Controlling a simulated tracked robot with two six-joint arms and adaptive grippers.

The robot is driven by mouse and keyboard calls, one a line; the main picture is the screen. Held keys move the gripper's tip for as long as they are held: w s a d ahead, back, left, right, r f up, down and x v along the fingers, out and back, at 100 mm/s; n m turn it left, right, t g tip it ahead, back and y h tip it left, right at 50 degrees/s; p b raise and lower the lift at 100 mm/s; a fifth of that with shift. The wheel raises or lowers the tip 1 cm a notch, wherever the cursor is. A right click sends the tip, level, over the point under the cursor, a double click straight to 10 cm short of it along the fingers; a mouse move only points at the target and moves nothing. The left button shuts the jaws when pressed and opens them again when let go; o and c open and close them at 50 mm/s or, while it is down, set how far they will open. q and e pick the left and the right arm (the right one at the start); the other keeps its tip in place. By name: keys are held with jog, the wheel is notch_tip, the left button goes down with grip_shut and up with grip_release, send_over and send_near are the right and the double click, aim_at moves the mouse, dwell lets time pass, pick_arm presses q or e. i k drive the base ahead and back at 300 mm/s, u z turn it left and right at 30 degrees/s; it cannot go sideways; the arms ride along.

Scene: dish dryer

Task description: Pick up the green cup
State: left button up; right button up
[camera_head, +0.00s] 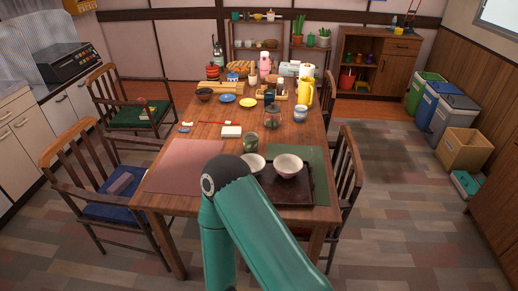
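A small dull green cup (250,143) appears to stand on the wooden table, just behind the raised elbow of one of my teal arms and left of the dark tray. It is small in the picture and its details are unclear. That arm rises from the bottom edge and covers part of the table's near side. I see no fingertips of either gripper; the frame does not show where they are relative to the cup.
A dark tray (314,191) with two white bowls (288,165) lies at the table's near right. A pink mat (186,166) lies at the near left. A glass jar (272,117) and a blue-white cup (300,113) stand behind the green cup. Chairs flank the table.

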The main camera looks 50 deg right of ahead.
aim_at(250, 139)
jog(key=z, duration=1.1)
jog(key=i, duration=0.3)
jog(key=u, duration=0.15)
